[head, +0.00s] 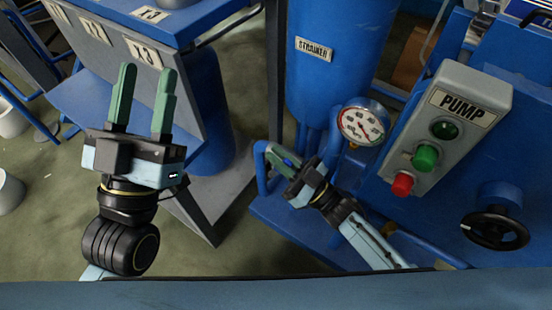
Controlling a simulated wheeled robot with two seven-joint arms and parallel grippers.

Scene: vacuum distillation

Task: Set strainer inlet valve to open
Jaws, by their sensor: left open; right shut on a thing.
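The blue strainer tank (340,80) stands upright at the upper middle with a STRAINER label (313,48). My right gripper (277,153) is low in front of the tank, to its left side. Its green fingers are shut on a small blue part, seemingly the inlet valve handle (288,162), beside a bent blue pipe (261,165). The fingers and gripper body hide most of the valve, so its setting is unclear. My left gripper (145,88) is raised at the left, open and empty, with its fingers upward.
A round pressure gauge (362,123) sits just right of my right gripper. A grey PUMP box (445,125) has green and red buttons. A black handwheel (494,228) is at the lower right. A grey and blue cabinet (190,110) stands behind my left gripper.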

